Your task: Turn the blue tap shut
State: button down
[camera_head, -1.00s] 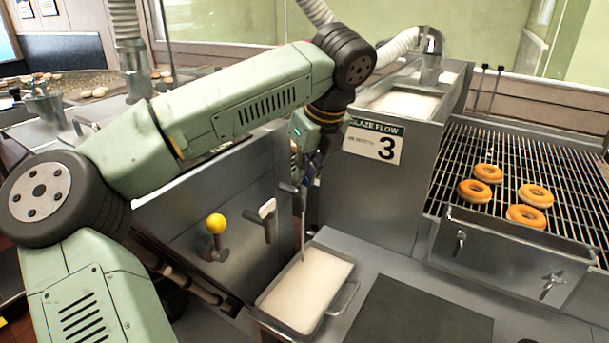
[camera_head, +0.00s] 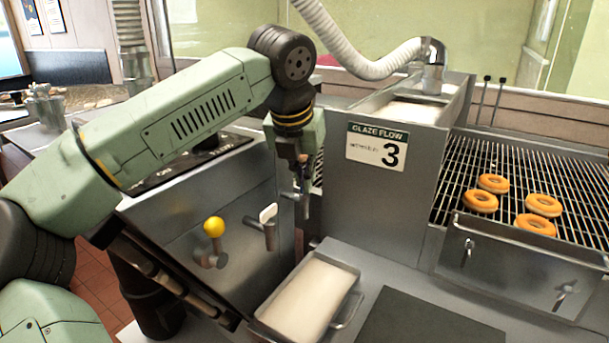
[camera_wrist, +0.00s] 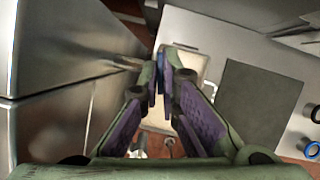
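My gripper (camera_head: 303,192) points down beside the front wall of the glaze unit, at the rightmost of three taps. The grey tap body (camera_head: 288,195) shows just left of the fingers. No falling glaze stream is visible below it. The tray (camera_head: 342,318) under the taps holds pale glaze.
A yellow-knobbed tap (camera_head: 213,227) and a white-handled tap (camera_head: 268,213) stand left of my gripper. The glaze-flow tank (camera_head: 385,195) rises close at right. A dark mat (camera_head: 430,325) lies right of the tray. Several doughnuts (camera_head: 494,184) lie on the rack.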

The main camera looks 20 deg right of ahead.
jog(key=shift+w+m+g+h+p, duration=0.1)
jog(key=shift+m+g+h+p, duration=0.25)
jog(key=shift+m, duration=0.95)
jog(key=c, duration=1.8)
grip_release()
jog(key=shift+a+r, duration=0.1)
jog(key=v, duration=1.2)
jog(key=shift+w, duration=0.1)
